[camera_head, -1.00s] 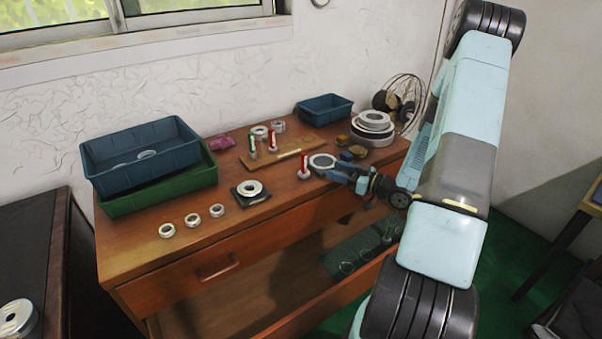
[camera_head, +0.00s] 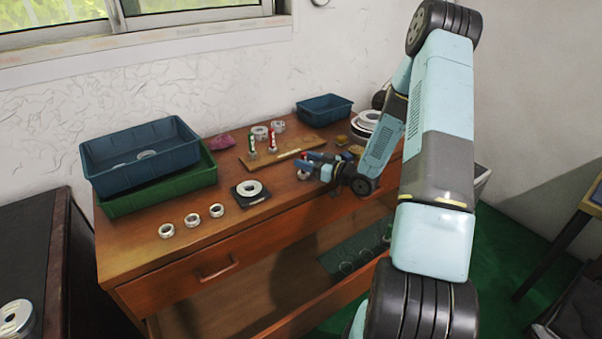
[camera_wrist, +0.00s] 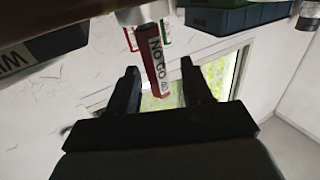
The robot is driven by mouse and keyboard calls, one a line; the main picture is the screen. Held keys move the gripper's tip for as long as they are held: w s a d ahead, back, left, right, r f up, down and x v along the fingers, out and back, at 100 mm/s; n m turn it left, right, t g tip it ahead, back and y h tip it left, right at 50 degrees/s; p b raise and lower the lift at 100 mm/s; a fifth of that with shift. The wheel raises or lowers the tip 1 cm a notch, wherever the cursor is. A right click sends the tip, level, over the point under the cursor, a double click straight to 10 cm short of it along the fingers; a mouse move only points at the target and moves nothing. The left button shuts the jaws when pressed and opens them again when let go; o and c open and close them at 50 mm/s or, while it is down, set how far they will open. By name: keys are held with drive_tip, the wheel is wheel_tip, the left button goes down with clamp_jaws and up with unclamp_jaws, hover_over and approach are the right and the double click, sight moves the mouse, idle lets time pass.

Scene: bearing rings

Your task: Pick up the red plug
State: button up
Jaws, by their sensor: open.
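A red plug (camera_wrist: 158,62) with a white "NO GO" label shows between the two dark fingers of my gripper (camera_wrist: 160,82) in the wrist view, which sees the bench upside down. The fingers stand apart on either side of it, and I see no contact. In the head view my gripper (camera_head: 308,164) is low over the bench's right part and mostly hides this plug (camera_head: 303,174). A second red-and-white plug (camera_head: 272,142) stands on the wooden board beside a green-and-white one (camera_head: 252,147).
The wooden board (camera_head: 288,154) lies just behind my gripper. A dark block with a ring (camera_head: 250,190) and several loose rings (camera_head: 192,219) are to the left. Blue (camera_head: 140,158) and green (camera_head: 165,193) bins stand at the left, a small blue bin (camera_head: 324,110) at the back.

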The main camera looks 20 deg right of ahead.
drive_tip(key=shift+w+a, duration=0.35)
drive_tip(key=shift+w, duration=0.05)
drive_tip(key=shift+c, duration=0.2)
clamp_jaws()
